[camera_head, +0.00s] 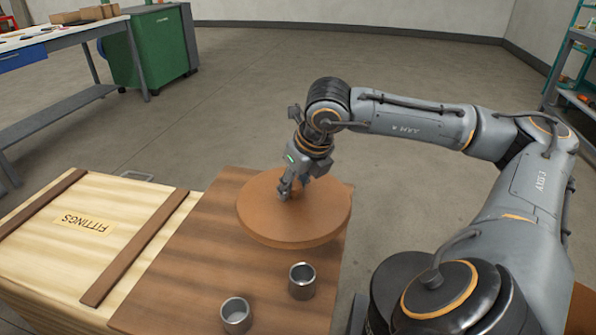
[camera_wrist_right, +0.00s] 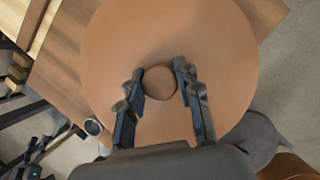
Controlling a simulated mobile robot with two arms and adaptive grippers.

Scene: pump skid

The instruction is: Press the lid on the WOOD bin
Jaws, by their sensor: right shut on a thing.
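A round brown lid (camera_head: 300,222) is over the right side of the wooden table top and reaches past its right edge. I cannot tell whether it touches the table. My right gripper (camera_head: 287,188) comes down on the lid's middle from above. In the right wrist view its fingers (camera_wrist_right: 160,88) stand on both sides of the lid's round knob (camera_wrist_right: 160,81), shut on it. An orange-brown rounded thing (camera_head: 583,305) shows partly at the lower right, behind my arm. No WOOD label is visible, so I cannot tell whether it is the bin. My left gripper is not in view.
Two metal cups, one (camera_head: 302,281) at the right and one (camera_head: 236,314) nearer, stand on the brown table top (camera_head: 190,270). A wooden crate marked FITTINGS (camera_head: 85,235) stands at its left. A workbench (camera_head: 60,45) and green cabinet (camera_head: 150,50) are behind. Open floor lies beyond.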

